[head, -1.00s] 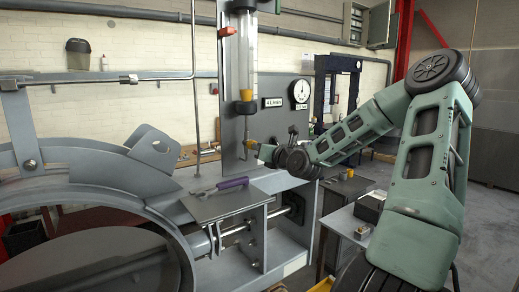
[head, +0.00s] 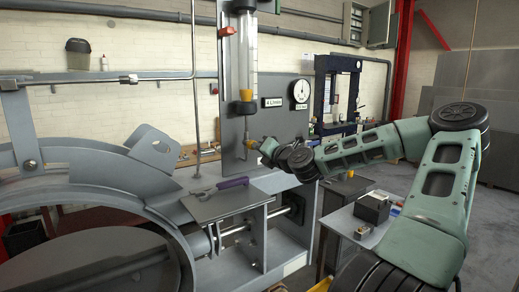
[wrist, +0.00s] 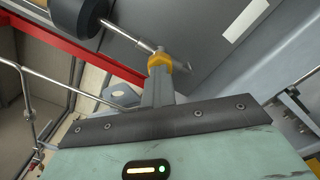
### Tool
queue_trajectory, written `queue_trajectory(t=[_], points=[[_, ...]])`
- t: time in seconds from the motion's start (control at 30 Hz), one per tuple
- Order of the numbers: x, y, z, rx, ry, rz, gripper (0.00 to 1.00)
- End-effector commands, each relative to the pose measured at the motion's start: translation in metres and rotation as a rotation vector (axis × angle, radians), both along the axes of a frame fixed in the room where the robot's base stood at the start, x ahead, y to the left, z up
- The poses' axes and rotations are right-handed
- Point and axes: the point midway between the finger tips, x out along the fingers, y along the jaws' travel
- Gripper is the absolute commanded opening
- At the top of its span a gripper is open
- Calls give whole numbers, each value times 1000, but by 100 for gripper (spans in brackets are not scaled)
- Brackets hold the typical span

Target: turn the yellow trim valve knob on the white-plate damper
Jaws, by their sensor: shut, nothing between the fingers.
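The yellow trim valve knob (head: 249,144) is at the foot of the thin pipe below the glass tube, in front of the grey panel. In the wrist view the yellow knob (wrist: 160,60) shows right at the fingertips. My gripper (head: 260,146) reaches in from the right, with its tip at the knob. In the wrist view my gripper (wrist: 158,82) has its grey fingers together, with nothing between them. Whether they touch the knob or stop just short I cannot tell. A white plate (head: 272,102) is on the panel beside the tube.
The glass tube (head: 246,60) has an orange-red side fitting (head: 226,31). A round gauge (head: 301,91) is on the panel. A purple-handled tool (head: 233,183) lies on the grey shelf below. The big grey ring (head: 165,225) fills the left foreground. A small table (head: 345,225) stands at right.

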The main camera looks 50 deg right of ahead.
Motion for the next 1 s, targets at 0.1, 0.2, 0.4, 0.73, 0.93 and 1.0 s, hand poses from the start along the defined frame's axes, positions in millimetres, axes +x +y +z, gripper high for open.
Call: queue_trajectory(t=[0.1, 0.2, 0.4, 0.73, 0.93, 1.0], points=[[0, 0, 0, 1, 0, 0, 0], [0, 0, 0, 0, 1, -1, 0], [0, -1, -1, 108, -27, -1, 0], [0, 0, 0, 383, -92, -1, 0], [0, 0, 0, 390, -93, -1, 0], [0, 0, 0, 390, -93, -1, 4]])
